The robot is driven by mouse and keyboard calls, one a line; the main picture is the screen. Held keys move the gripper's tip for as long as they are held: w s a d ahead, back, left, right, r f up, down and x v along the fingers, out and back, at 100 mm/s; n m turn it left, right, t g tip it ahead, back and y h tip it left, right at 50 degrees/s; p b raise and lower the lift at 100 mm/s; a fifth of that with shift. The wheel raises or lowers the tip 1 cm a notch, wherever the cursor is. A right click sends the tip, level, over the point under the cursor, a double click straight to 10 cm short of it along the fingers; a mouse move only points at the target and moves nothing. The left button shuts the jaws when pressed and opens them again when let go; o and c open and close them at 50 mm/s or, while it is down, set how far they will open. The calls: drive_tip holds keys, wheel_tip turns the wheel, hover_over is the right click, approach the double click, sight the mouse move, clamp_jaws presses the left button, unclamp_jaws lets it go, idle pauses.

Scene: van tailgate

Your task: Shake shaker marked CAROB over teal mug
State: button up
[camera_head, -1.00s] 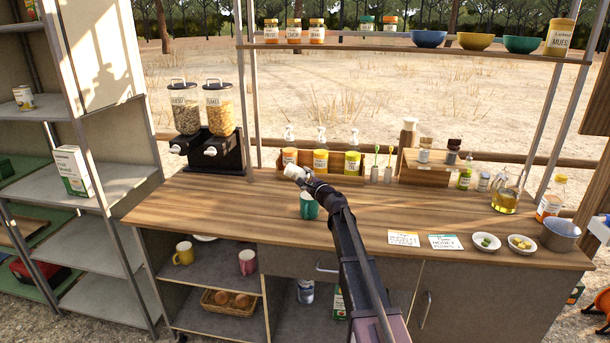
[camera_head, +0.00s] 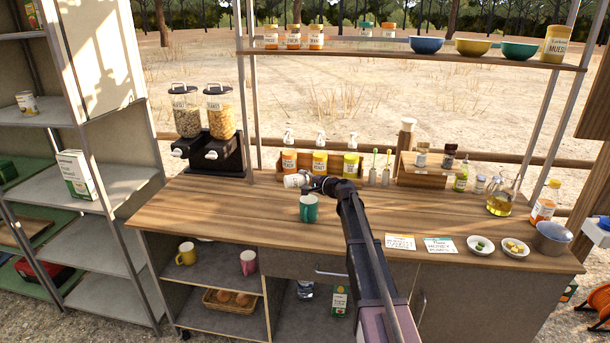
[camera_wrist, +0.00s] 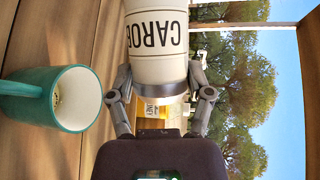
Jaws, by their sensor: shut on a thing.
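The teal mug (camera_head: 309,209) stands upright on the wooden counter. In the wrist view the mug (camera_wrist: 52,98) is at the left, its mouth open and a little yellowish matter showing inside. My gripper (camera_wrist: 160,88) is shut on the shaker marked CAROB (camera_wrist: 158,42), a cream cylinder with black lettering and a grey band. In the head view the shaker (camera_head: 293,181) is small and pale, held roughly sideways a little above and behind the mug, to its upper left in the picture. My gripper (camera_head: 312,181) is just to the right of it there. The shaker's far end is cut off in the wrist view.
Pump bottles (camera_head: 320,162) stand in a wooden rack behind the mug. Cereal dispensers (camera_head: 206,125) are at the counter's left. Cards (camera_head: 439,246), small bowls (camera_head: 481,245) and a metal pot (camera_head: 553,238) are at the right. The front left counter is clear.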

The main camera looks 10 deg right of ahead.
sight(298, 176)
drive_tip(key=shift+d+f+n, duration=0.1)
drive_tip(key=shift+n, duration=0.4)
drive_tip(key=shift+s+g+p, duration=0.1)
drive_tip(key=shift+g+p, duration=0.2)
drive_tip(key=shift+a+r+n+h+p, duration=0.35)
drive_tip(key=shift+r+p, duration=0.2)
drive_tip(key=shift+p, duration=0.25)
drive_tip(key=a+n+h+p, duration=0.1)
drive_tip(key=r+n+p, duration=0.1)
drive_tip(key=p, duration=0.1)
drive_tip(key=shift+s+a+r+g+h, duration=0.15)
drive_tip(key=shift+s+a+g+h, duration=0.1)
drive_tip(key=shift+a+g+h, duration=0.1)
drive_tip(key=n+h+p, duration=0.1)
drive_tip(key=a+r+n+h+p, duration=0.1)
drive_tip(key=p, duration=0.1)
drive_tip(key=shift+s+a+r+n+p, duration=0.15)
drive_tip(key=shift+a+r+n+p, duration=0.05)
drive_tip(key=shift+r+n+p, duration=0.1)
drive_tip(key=r+n+h+p, duration=0.1)
drive_tip(key=a+r+n+h+p, duration=0.1)
drive_tip(key=shift+s+a+n+h+p, duration=0.15)
drive_tip(key=shift+a+n+h+p, duration=0.1)
drive_tip(key=shift+h+p, duration=0.15)
drive_tip(key=shift+s+a+r+n+t+h+p, duration=0.1)
drive_tip(key=shift+a+r+n+t+h+p, duration=0.35)
drive_tip(key=shift+n+h, duration=0.25)
drive_tip(key=shift+s+a+r+n+t+h+p, duration=0.1)
drive_tip(key=shift+a+r+n+t+h+p, duration=0.2)
drive_tip(key=shift+r+n+h, duration=0.35)
